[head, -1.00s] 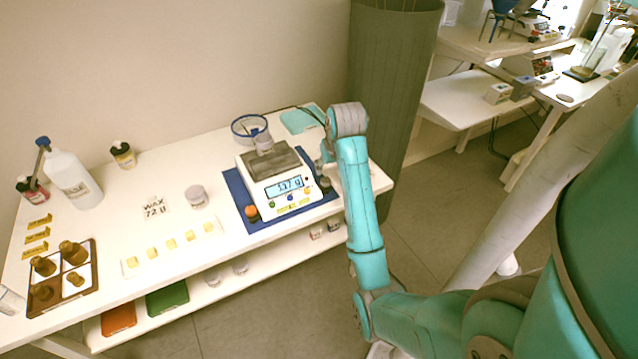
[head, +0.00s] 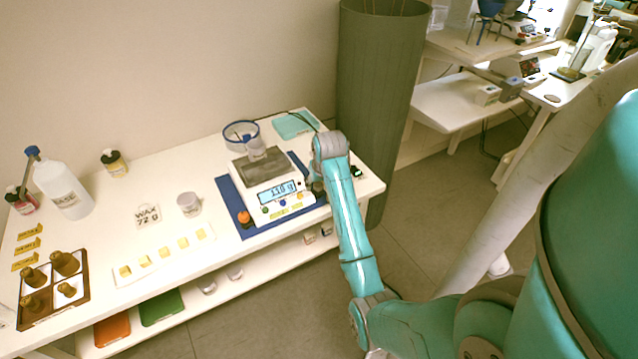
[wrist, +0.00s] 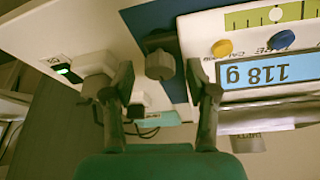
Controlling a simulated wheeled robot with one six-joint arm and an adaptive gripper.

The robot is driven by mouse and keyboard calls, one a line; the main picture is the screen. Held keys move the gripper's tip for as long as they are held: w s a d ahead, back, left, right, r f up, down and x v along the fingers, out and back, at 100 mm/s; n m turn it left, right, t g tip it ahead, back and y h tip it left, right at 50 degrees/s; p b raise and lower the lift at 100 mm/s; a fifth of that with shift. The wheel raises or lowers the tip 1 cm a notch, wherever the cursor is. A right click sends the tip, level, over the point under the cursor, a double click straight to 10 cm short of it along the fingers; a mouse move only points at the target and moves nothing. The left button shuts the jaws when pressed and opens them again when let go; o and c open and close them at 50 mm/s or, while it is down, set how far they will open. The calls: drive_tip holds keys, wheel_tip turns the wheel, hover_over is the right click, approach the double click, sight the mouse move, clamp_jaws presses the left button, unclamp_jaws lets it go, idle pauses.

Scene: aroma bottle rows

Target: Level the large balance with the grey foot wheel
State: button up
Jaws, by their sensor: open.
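The large white balance (head: 277,200) stands on a blue mat (head: 229,193) in the head view. Its display (wrist: 270,72) reads 118 g, upside down in the wrist view. A green-yellow strip with dark marks (wrist: 262,17) shows beside the display. The grey foot wheel (wrist: 160,65) is at the balance's right front corner; in the head view my gripper largely hides it. An orange foot wheel (head: 244,217) is at the left front corner. My gripper (wrist: 158,72) is open, with one finger on either side of the grey wheel in the picture; I cannot tell whether they touch it.
A blue-rimmed glass vessel (head: 256,152) is at the balance's back. A tall grey-green bin (head: 378,90) stands beyond the table's right end. Wax pieces and a jar (head: 188,204) lie left.

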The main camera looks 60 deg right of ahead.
drive_tip(key=shift+f, duration=0.1)
clamp_jaws()
drive_tip(key=shift+d+n, duration=0.1)
drive_tip(key=shift+n, duration=0.2)
drive_tip(key=n, duration=0.2)
drive_tip(key=n+t+y, duration=0.1)
drive_tip(key=n, duration=0.1)
drive_tip(key=shift+s+d+n+y, duration=0.15)
drive_tip(key=shift+n+y, duration=0.15)
drive_tip(key=n+y, duration=0.1)
drive_tip(key=n, duration=0.2)
drive_tip(key=n+y, duration=0.1)
drive_tip(key=n, duration=0.2)
drive_tip(key=shift+d, duration=0.2)
drive_tip(key=shift+n+y, duration=0.3)
drive_tip(key=shift+n, duration=0.1)
